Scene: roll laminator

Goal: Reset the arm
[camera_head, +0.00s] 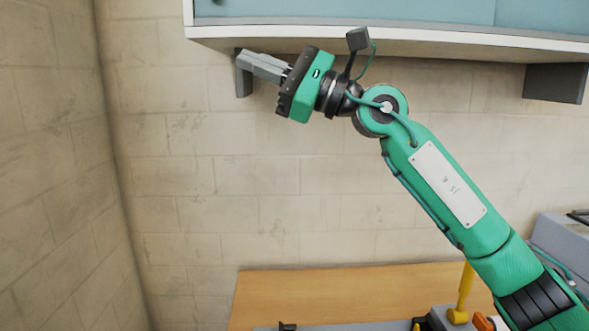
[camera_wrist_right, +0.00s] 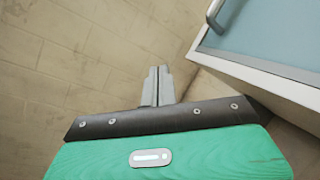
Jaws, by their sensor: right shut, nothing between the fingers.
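My right arm (camera_head: 440,180) is green and reaches up and to the left across the head view. Its gripper (camera_head: 245,61) is raised high, level with the underside of a wall cabinet, and points left. The two grey fingers are together with nothing between them. The fingers also show in the right wrist view (camera_wrist_right: 158,72), closed side by side in front of the brick wall. My left gripper is not in view.
A white-edged cabinet (camera_head: 420,42) with blue doors hangs above, close to the gripper; its handle shows in the wrist view (camera_wrist_right: 214,14). A wooden table (camera_head: 330,292) stands below. A yellow lever (camera_head: 466,288) and a grey machine at right are partly hidden by my arm.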

